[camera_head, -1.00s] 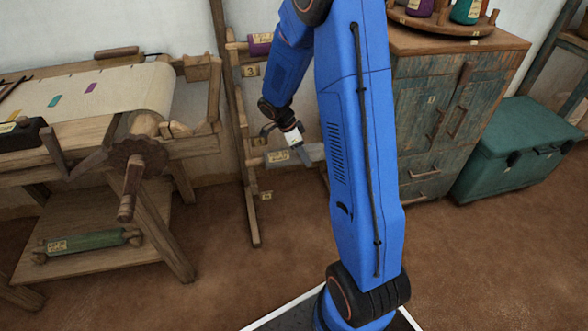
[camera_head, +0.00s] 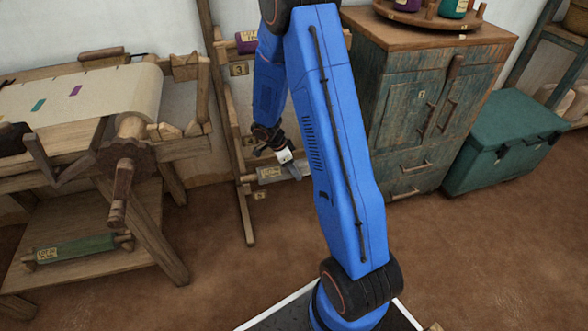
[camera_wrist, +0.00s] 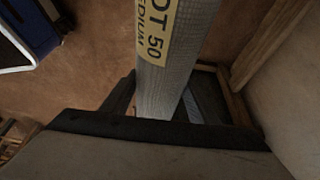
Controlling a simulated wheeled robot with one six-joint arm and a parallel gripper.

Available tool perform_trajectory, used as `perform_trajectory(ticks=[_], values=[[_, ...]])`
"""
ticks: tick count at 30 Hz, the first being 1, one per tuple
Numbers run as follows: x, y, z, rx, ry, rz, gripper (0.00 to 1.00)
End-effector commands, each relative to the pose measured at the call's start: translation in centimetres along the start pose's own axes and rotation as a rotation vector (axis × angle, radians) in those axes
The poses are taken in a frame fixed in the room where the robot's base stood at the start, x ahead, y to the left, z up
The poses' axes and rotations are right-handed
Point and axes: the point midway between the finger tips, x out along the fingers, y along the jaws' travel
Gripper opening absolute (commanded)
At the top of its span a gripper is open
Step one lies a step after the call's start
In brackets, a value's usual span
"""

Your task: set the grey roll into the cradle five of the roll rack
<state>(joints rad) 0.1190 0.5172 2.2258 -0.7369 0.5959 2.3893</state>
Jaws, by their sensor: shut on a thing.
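The grey roll (camera_head: 294,169) with a pale label is in my gripper (camera_head: 286,163), whose jaws are shut on it. In the wrist view the grey roll (camera_wrist: 178,70) runs upright through the picture between the dark fingers, its yellow label reading "LOT 50 MEDIUM". The wooden roll rack (camera_head: 222,105) leans at the wall behind my arm. Its tag 3 shows; the lower tags are too small to read. The roll is at the rack's lower part, just above the lowest tag (camera_head: 259,195). I cannot tell whether it touches a cradle. My arm hides the rack's right side.
A purple roll (camera_head: 246,46) lies high on the rack. The loom (camera_head: 150,150) stands at the left, with a green roll (camera_head: 75,247) on its low shelf. A worn cabinet (camera_head: 400,110) and a teal chest (camera_head: 500,150) stand at the right.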

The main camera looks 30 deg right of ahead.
Motion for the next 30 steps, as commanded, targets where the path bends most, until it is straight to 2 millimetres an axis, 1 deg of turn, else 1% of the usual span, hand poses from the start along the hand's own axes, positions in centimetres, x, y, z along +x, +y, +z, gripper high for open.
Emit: perform_trajectory(ticks=[11,12,14,15,25,28,30], values=[[0.4,0.0,0.1,0.000,0.000,-0.001,0.11],[0.5,0.0,0.2,-0.001,0.000,-0.001,0.56],[0.4,0.0,0.2,0.000,0.000,-0.001,0.71],[0.4,0.0,0.2,0.000,0.000,-0.001,0.73],[0.2,0.0,0.1,0.001,0.000,-0.001,0.73],[-0.7,-0.1,0.1,0.000,0.001,-0.003,0.73],[-1.6,-0.1,0.1,0.000,0.000,-0.004,0.73]])
